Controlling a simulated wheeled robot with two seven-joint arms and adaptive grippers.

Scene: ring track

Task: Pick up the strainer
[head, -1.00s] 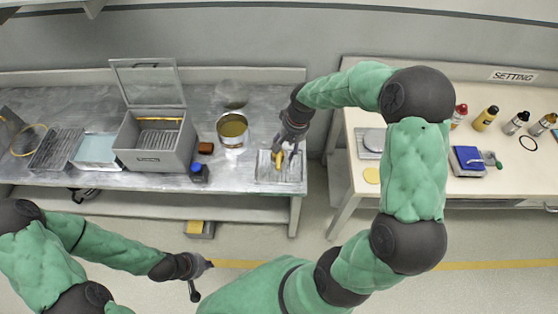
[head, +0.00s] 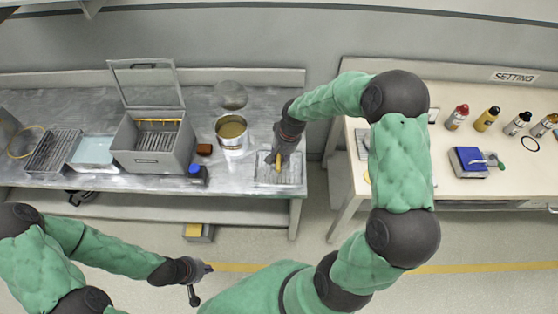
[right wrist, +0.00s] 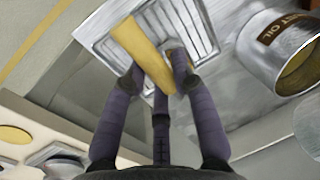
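A yellow, bar-shaped handle (right wrist: 140,48) stands over the slotted metal tray (head: 262,180) at the right end of the steel bench. It may belong to the strainer; no mesh can be made out. The handle also shows in the head view (head: 278,163). My right gripper (right wrist: 158,68) has its fingers closed in on both sides of the handle, and they appear to touch it. In the head view this gripper (head: 279,155) points down over the tray. My left gripper (head: 205,283) is open and empty in front of the bench, low in the picture.
A lidded grey box (head: 150,160) stands further left. A white table (head: 343,190) with bottles is at the right, across a gap.

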